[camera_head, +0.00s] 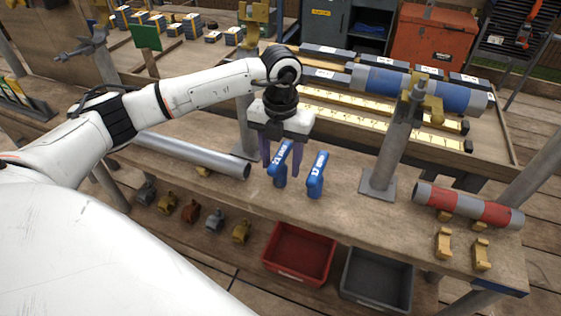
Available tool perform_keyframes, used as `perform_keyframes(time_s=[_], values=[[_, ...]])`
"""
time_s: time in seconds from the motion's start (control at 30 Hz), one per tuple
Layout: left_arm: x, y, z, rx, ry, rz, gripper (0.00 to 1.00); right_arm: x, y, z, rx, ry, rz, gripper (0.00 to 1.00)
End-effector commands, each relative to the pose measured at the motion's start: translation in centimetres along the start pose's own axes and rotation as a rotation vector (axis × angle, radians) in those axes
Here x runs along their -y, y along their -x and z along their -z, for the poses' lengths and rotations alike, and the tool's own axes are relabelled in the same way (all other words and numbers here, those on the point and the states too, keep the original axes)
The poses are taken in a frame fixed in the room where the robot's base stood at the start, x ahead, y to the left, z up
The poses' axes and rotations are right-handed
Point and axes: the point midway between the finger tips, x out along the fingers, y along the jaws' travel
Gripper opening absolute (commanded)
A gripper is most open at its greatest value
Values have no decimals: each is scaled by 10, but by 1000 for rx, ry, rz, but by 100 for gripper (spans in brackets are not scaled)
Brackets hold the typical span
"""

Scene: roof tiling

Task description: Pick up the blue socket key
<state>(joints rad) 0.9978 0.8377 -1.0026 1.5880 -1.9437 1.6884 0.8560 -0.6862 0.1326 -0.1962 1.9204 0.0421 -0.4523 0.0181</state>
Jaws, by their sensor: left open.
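Two blue tools with white lettering stand upright on the wooden bench. One blue socket key (280,174) is at the left, and a similar blue tool (316,175) is just right of it. I cannot tell from their shapes whether they differ. My left gripper (282,168) points down at the left blue tool. Its two purple fingers are apart, one on each side of that tool in the picture. I cannot see whether they touch it. My right gripper is out of view.
A grey pipe (195,156) lies left of the blue tools. A metal post (390,155) stands to their right, and a red-banded pipe (468,206) lies farther right. A red bin (299,252) and a grey bin (377,279) sit below the bench's front edge.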

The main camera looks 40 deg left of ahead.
Motion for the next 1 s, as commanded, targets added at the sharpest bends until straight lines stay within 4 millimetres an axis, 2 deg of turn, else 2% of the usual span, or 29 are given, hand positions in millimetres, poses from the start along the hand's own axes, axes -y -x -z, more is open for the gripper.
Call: perform_keyframes(time_s=[0.23, 0.53, 0.57, 0.83, 1.0], values=[[-3, -37, 0, -4, 0, -2, 49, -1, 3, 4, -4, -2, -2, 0], [-2, -43, 0, -1, -1, -1, 49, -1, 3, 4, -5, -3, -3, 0], [-2, -43, 0, -2, -1, -1, 45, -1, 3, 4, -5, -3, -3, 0], [-2, -42, 0, -1, -1, -1, 0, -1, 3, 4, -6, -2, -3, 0], [-2, -42, 0, 0, -1, 0, 0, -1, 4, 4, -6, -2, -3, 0]])
